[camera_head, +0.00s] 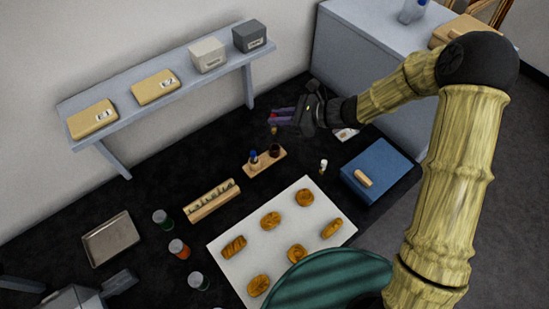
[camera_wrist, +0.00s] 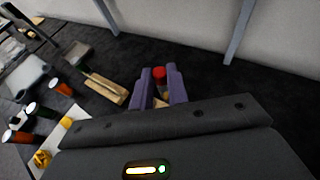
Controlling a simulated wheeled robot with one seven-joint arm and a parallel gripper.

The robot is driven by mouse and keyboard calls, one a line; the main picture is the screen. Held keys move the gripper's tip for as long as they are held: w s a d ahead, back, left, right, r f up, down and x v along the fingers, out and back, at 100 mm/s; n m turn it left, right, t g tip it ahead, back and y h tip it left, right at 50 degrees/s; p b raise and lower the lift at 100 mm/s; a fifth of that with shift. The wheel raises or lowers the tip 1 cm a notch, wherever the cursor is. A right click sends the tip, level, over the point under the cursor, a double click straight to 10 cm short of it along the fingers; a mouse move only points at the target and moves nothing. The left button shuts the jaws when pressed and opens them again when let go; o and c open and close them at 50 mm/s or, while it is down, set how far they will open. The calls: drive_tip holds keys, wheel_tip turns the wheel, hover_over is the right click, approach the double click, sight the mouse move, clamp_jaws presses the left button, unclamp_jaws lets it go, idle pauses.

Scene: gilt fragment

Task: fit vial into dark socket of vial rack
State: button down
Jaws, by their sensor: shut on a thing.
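My gripper (camera_head: 283,116) is held in the air above the dark table, to the upper right of the vial rack in the head view. Its purple fingers are shut on a vial with a red cap (camera_wrist: 160,72), seen between the fingertips in the wrist view. An amber end of the vial (camera_head: 274,131) shows just below the fingers in the head view. The wooden vial rack (camera_head: 264,163) holds a blue-capped vial (camera_head: 253,156) at its left and has a dark socket (camera_head: 275,150) at its right. The held vial is apart from the rack.
A small white-topped vial (camera_head: 323,166) stands right of the rack, near a blue box (camera_head: 377,169). A slotted wooden holder (camera_head: 211,201) lies to the left. A wall shelf (camera_head: 190,69) is behind.

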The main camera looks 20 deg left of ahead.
drive_tip(key=shift+f, duration=0.65)
wheel_tip(320, 180, down, 6)
drive_tip(key=b, duration=0.4)
drive_tip(key=shift+b, duration=0.4)
drive_tip(key=shift+f, duration=0.1)
wheel_tip(320, 180, down, 4)
drive_tip(key=b, duration=0.2)
drive_tip(key=shift+b, duration=0.35)
drive_tip(key=c, duration=1.4)
unclamp_jaws()
drive_tip(key=shift+o, duration=0.2)
